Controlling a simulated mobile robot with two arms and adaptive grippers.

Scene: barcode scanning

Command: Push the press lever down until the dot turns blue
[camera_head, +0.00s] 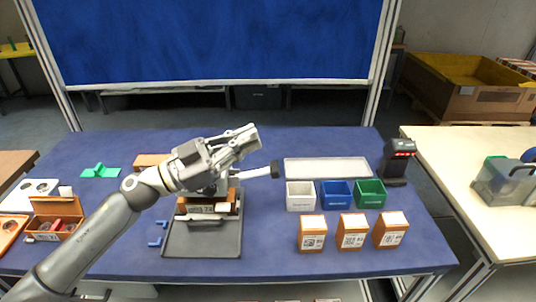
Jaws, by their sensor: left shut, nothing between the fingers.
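The press lever (262,171) is a pale bar with a dark knob at its right end. It sticks out to the right from the press, roughly level. The press stands on a grey tray (203,245) in the middle of the blue table, and my left arm hides much of it. An orange-brown box with a white label (207,208) sits low at the front of the press. My left gripper (251,133) is shut and empty, and appears above the lever in the picture, apart from its knob. I cannot make out the dot. My right gripper is not in view.
White (300,203), blue (337,203) and green (370,203) bins stand right of the press, with several labelled orange boxes (312,242) before them. A flat pale tray (327,168) lies behind the bins. A dark scanner (396,168) stands at the right.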

